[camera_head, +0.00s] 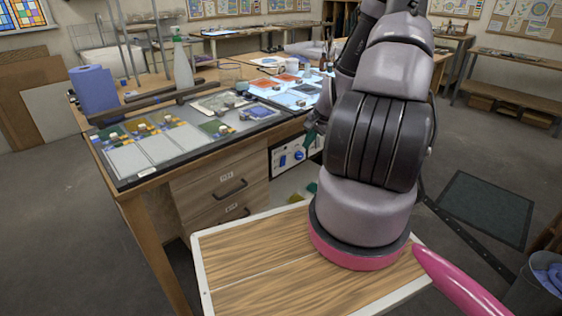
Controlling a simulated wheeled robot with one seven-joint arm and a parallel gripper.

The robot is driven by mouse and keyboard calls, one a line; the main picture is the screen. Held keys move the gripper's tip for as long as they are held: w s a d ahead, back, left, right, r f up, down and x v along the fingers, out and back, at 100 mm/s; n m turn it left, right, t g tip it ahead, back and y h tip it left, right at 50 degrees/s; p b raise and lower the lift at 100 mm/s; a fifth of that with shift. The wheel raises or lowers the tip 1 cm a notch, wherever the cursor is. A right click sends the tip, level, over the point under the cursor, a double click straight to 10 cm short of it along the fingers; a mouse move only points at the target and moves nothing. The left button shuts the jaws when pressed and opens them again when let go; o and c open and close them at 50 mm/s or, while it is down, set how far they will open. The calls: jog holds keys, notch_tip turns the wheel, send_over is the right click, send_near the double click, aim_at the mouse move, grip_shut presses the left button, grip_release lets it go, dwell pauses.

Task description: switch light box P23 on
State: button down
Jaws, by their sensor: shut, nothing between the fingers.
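A worktable with light-box surfaces stands ahead of me. The left panel (127,160) looks grey and dull, with small glass pieces along its back. The panel farther right (297,101) looks brighter and bluish. A white control panel (283,161) with blue knobs or switches is on the table's front, right of the drawers. I cannot read P23 on any of these. My gripper (311,137) is shut and empty, close to the control panel's upper right. My arm hides part of it, and I cannot tell whether it touches the panel.
A wooden tray top (255,262) is just below my arm. Drawers (222,185) are left of the control panel. A bin (535,285) is at right. Floor is open at left.

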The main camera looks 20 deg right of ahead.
aim_at(289, 157)
jog(key=shift+s+a+f+m, duration=0.1)
jog(key=shift+a+f+m, duration=0.3)
jog(key=shift+f, duration=0.4)
jog(key=shift+a+f, duration=0.1)
jog(key=shift+w+a+f, duration=0.45)
jog(key=shift+w+f, duration=0.85)
jog(key=shift+f, duration=0.05)
jog(key=shift+w+a+f, duration=0.45)
jog(key=shift+w+f, duration=0.85)
jog(key=shift+f, duration=0.1)
jog(key=shift+w+a+f, duration=0.45)
jog(key=shift+w+f, duration=0.85)
jog(key=shift+f, duration=0.05)
